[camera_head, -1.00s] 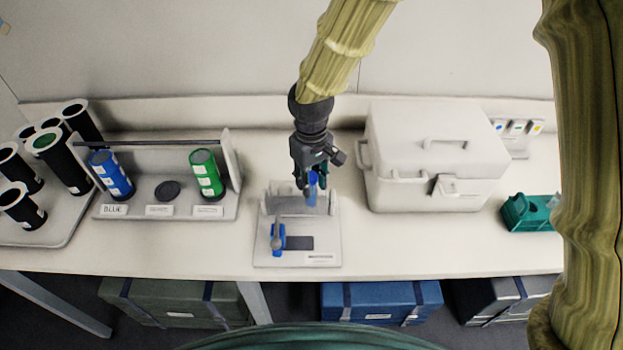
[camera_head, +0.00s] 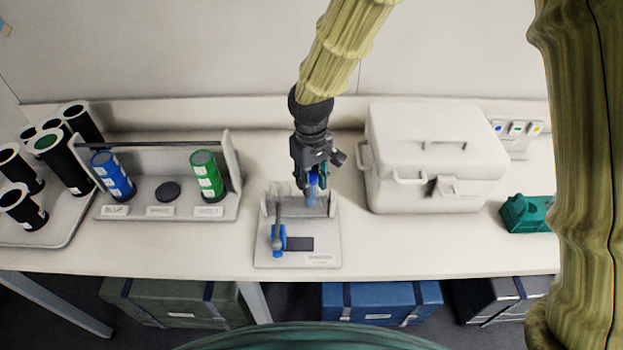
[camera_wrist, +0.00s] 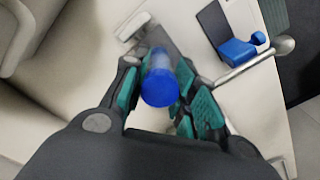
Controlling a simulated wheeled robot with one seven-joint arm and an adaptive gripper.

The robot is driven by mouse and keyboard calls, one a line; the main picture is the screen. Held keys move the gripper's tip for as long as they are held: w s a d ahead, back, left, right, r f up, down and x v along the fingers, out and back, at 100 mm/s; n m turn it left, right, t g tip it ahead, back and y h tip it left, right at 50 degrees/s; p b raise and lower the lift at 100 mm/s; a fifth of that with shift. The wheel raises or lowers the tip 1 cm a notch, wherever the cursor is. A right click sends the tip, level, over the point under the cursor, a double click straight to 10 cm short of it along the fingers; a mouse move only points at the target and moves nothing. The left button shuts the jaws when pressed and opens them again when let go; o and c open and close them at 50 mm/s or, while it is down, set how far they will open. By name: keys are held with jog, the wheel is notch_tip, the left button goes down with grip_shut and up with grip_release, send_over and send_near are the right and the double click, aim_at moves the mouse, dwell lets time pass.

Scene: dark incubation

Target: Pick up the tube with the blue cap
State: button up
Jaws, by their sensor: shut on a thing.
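The tube with the blue cap (camera_wrist: 161,88) is between the teal finger pads of my gripper (camera_wrist: 160,98) in the wrist view, with its cap towards the camera. In the head view my gripper (camera_head: 312,180) points down over the grey stand (camera_head: 328,258), and the blue tube (camera_head: 311,193) shows below the fingers. My gripper is shut on the tube. I cannot tell whether the tube's lower end touches the stand.
A white lidded box (camera_head: 435,160) stands right of the stand. A rack with a blue canister (camera_head: 113,176) and a green canister (camera_head: 207,177) stands left. A blue-based lever (camera_head: 278,240) is on the stand's front. A teal block (camera_head: 527,213) lies far right.

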jog(key=o, duration=1.1)
notch_tip(320, 180, up, 12)
